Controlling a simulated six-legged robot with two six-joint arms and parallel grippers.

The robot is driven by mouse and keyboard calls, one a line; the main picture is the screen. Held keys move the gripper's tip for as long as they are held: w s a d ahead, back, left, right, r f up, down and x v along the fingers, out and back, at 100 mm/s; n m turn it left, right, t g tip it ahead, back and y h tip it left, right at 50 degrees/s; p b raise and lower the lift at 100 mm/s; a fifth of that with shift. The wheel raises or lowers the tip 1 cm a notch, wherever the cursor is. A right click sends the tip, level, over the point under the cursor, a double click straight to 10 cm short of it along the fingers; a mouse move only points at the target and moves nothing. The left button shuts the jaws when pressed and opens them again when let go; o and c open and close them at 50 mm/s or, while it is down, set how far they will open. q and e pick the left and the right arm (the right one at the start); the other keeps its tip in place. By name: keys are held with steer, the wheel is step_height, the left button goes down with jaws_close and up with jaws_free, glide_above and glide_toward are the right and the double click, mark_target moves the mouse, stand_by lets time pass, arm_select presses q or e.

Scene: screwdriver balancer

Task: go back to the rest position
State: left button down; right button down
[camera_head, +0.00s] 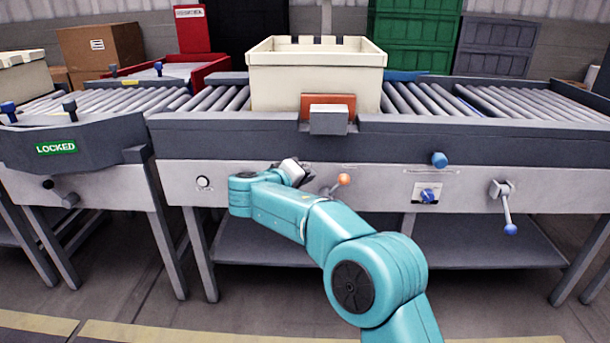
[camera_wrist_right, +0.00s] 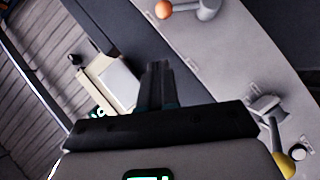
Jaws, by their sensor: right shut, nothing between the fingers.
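My teal right arm comes in from the lower right in the head view. Its gripper (camera_head: 293,172) is in front of the grey front panel (camera_head: 385,182) of the conveyor, left of a lever with an orange knob (camera_head: 343,180). In the right wrist view, the dark fingers of the right gripper (camera_wrist_right: 157,85) are together with nothing between them. The orange knob (camera_wrist_right: 163,9) also shows at the top there, apart from the fingers. My left gripper is in neither view.
A cream crate (camera_head: 315,75) stands on the conveyor rollers behind an orange and grey block (camera_head: 328,119). A blue-knobbed lever (camera_head: 509,229), a blue dial (camera_head: 428,195) and a round dial (camera_head: 203,183) sit on the panel. A green "LOCKED" sign (camera_head: 56,147) is at left.

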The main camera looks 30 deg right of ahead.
stand_by(0.4)
